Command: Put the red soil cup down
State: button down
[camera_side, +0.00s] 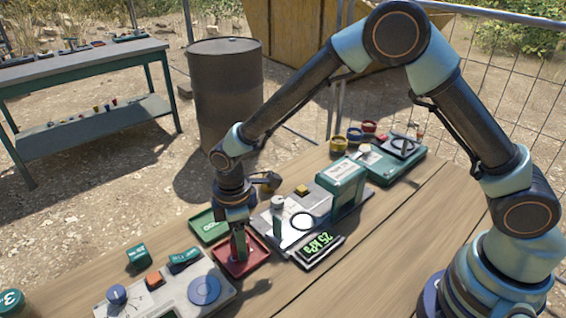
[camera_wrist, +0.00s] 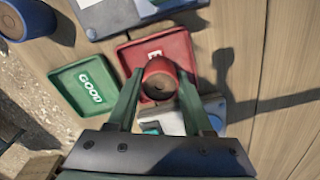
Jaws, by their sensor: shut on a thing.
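The red soil cup (camera_wrist: 158,78) shows in the wrist view with brown soil inside. My gripper (camera_wrist: 161,75) is shut on it, one green finger on each side. The cup is over the red tray (camera_wrist: 128,52), which has white lettering partly hidden by the cup. In the side view my gripper (camera_side: 238,247) points down at the red tray (camera_side: 232,271), with the fingers low over it. The cup is mostly hidden by the fingers there, and I cannot tell whether its base touches the tray.
A green tray (camera_wrist: 84,84) marked GOOD lies beside the red tray. A tester with a 25 kPa display (camera_side: 317,247) stands close on the right in the side view. A grey panel with a blue dial (camera_side: 204,290) is in front. Bare wood (camera_side: 330,285) lies right of these.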

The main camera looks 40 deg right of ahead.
jog(key=shift+f, duration=0.3)
jog(key=shift+c, duration=1.5)
grip_release()
jog(key=shift+r, duration=0.1)
notch_tip(320, 180, up, 12)
jog(key=s+d+r+m+t, duration=0.3)
jog(key=d+r+m, duration=0.3)
jog(key=d+r, duration=0.4)
jog(key=s+d+r+m+t, duration=0.1)
jog(key=s+d+m+t, duration=0.1)
jog(key=s+d+m, duration=0.5)
jog(key=shift+s+d+r+m+t, duration=0.25)
jog(key=shift+s+d, duration=0.45)
jog(key=shift+d, duration=1.4)
